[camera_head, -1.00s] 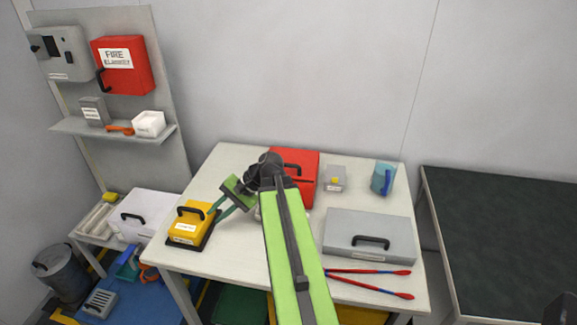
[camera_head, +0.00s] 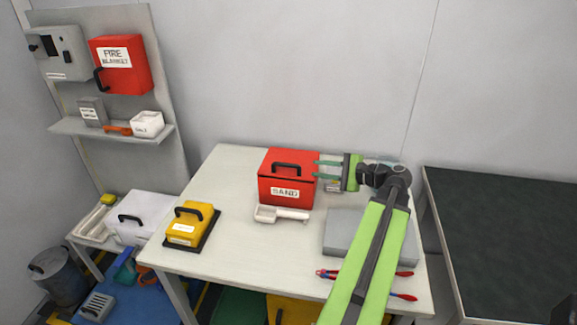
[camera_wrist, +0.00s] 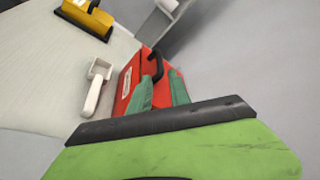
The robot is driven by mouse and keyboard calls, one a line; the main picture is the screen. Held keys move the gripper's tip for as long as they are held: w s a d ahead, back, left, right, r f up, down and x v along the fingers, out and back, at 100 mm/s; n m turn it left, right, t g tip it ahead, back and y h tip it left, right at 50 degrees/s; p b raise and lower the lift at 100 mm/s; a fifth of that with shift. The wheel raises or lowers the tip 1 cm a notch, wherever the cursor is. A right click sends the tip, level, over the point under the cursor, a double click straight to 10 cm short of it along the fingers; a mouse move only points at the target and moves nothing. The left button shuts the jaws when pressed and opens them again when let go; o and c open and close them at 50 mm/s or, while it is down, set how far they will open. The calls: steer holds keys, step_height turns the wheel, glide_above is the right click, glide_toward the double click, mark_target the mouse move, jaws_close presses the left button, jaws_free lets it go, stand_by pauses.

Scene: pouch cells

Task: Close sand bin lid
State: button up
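The red sand bin (camera_head: 285,187) stands on the white table and has a "SAND" label on its front. Its red lid (camera_head: 288,160) with a black handle (camera_head: 287,168) lies over the top; a dark line runs under its front edge, and I cannot tell if it is fully seated. My gripper (camera_head: 322,170) is at the bin's right side, its two green fingers apart and pointing left at it.
A white scoop (camera_head: 281,214) lies in front of the bin. A yellow box (camera_head: 187,224) stands at the table's left, a grey case (camera_head: 343,234) under my arm at right. Red-handled tools (camera_head: 335,275) lie near the front edge. The table between yellow box and bin is clear.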

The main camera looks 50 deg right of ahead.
mark_target(293, 165)
steer(key=b+x, duration=0.2)
steer(key=x, duration=1.1)
jaws_close()
steer(key=shift+f+b, duration=0.1)
steer(key=shift+b, duration=0.2)
stand_by(0.6)
